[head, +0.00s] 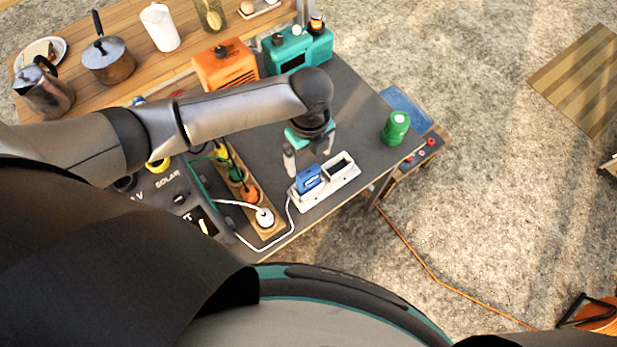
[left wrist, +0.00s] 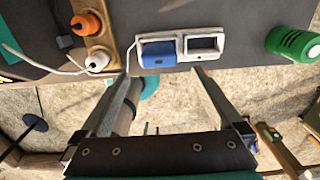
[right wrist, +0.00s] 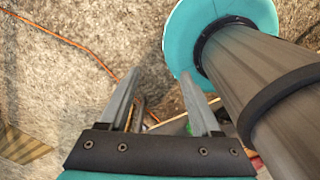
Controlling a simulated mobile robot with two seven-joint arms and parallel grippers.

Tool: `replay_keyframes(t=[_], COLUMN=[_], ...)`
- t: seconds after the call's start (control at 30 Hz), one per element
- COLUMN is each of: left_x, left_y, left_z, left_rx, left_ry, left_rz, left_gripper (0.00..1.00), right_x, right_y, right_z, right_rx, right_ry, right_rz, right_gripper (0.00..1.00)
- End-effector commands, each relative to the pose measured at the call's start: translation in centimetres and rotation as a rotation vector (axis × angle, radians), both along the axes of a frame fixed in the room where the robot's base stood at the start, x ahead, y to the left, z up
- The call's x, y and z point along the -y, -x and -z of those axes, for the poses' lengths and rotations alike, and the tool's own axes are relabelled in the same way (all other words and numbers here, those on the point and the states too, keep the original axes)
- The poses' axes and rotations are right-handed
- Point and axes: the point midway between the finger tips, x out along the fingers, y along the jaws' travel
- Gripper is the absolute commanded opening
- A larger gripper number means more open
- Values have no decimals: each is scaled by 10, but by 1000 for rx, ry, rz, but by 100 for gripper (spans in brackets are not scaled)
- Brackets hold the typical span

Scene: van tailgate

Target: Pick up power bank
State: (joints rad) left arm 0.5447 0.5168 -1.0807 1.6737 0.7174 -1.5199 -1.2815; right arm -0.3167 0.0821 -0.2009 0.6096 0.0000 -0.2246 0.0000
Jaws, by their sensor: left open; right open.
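The blue power bank (head: 308,178) stands in the left slot of a white two-slot dock (head: 323,190) near the front edge of the dark tabletop. The dock's right slot is empty. In the left wrist view the power bank (left wrist: 158,53) shows at the upper middle, beyond the fingertips. My left gripper (head: 308,154) is open and empty, above and just behind the dock in the head view. Its fingers (left wrist: 164,74) are spread, with nothing between them. My right gripper (right wrist: 160,76) is open and empty over the gravelly ground, away from the dock.
A white cable runs from the dock to a power strip (head: 250,200) with plugs on the left. A green cylinder (head: 396,127) stands right of the dock. Orange (head: 225,65) and teal (head: 297,50) boxes stand behind. Dark tabletop between dock and green cylinder is clear.

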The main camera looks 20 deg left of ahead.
Motion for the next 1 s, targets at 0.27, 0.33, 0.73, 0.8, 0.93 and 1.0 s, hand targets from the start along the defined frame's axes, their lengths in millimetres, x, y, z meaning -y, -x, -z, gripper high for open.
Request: replay_keyframes(t=[0.27, 0.33, 0.73, 0.8, 0.93, 1.0], left_x=[0, 0, -1, -1, -1, -1], left_y=[0, 1, 3, 3, 3, 3], left_z=[26, 32, 75, 75, 75, 75], left_rx=[0, -1, 1, 1, 1, 1], left_ry=[0, 0, 1, 1, 1, 1], left_rz=[0, -1, 0, 0, 0, 0], left_gripper=[100, 100, 100, 100, 100, 92], right_x=[-1, -2, -1, -1, -1, -2], right_y=[-24, -27, -21, -19, -18, -17], right_z=[3, 4, 11, 11, 10, 10], right_rx=[39, 45, 36, 33, 31, 30], right_ry=[-3, -4, -4, -3, -4, -4], right_rz=[0, 0, 1, 1, 1, 2], right_gripper=[65, 65, 65, 65, 65, 65])
